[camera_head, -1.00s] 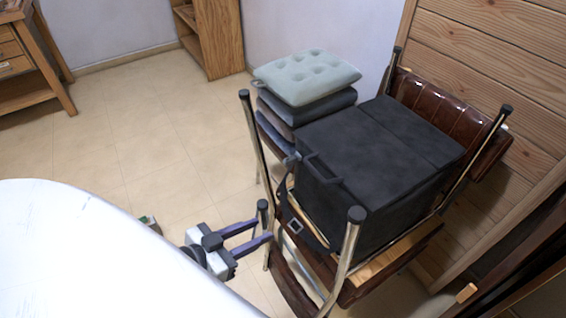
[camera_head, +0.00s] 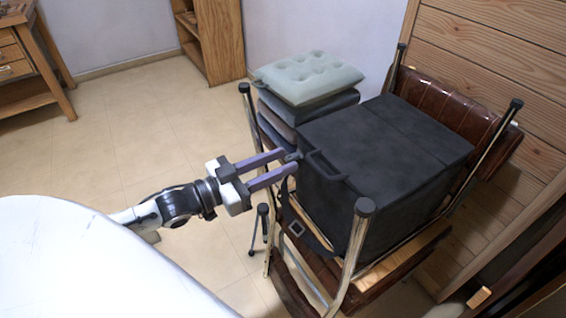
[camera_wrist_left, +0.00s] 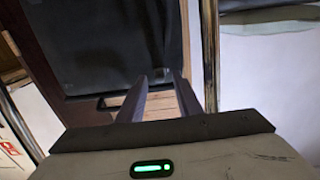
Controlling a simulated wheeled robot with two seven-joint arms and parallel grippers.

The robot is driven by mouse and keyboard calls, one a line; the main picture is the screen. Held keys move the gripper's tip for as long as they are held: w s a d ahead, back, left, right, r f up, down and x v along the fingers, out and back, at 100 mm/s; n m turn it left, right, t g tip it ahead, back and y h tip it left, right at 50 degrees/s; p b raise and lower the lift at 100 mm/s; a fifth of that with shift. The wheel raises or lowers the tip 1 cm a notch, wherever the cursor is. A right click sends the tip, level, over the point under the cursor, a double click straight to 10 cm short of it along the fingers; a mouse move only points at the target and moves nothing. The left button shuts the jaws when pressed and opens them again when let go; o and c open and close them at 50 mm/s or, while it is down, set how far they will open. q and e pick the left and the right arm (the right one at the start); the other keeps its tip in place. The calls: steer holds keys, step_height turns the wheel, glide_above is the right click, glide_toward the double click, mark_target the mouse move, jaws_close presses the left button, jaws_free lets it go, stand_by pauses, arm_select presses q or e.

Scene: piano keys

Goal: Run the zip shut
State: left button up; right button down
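A black box-shaped bag (camera_head: 400,140) lies on an upturned chair, with a dark loop handle (camera_head: 322,164) on its left edge. A small grey tab (camera_head: 293,155), which looks like the zip pull, shows at the bag's left corner. My left gripper (camera_head: 289,159) is open, its two purple-grey fingers apart and pointing at this corner. The fingertips are close to the tab; I cannot tell whether they touch it. In the left wrist view the fingers (camera_wrist_left: 165,80) are apart, with the dark bag (camera_wrist_left: 125,45) beyond. The zip's teeth cannot be made out. My right gripper is out of view.
Metal chair legs (camera_head: 352,246) rise around the bag, one in front and one at the left (camera_head: 252,130). A stack of cushions (camera_head: 310,82) stands behind the bag's left side. The floor (camera_head: 140,130) at the left is clear. A wooden wall (camera_head: 500,55) closes off the right.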

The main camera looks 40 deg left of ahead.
arm_select(q)
steer(key=shift+w+d, duration=0.3)
steer(key=shift+w, duration=0.35)
steer(key=shift+c, duration=0.4)
steer(key=c, duration=0.7)
jaws_close()
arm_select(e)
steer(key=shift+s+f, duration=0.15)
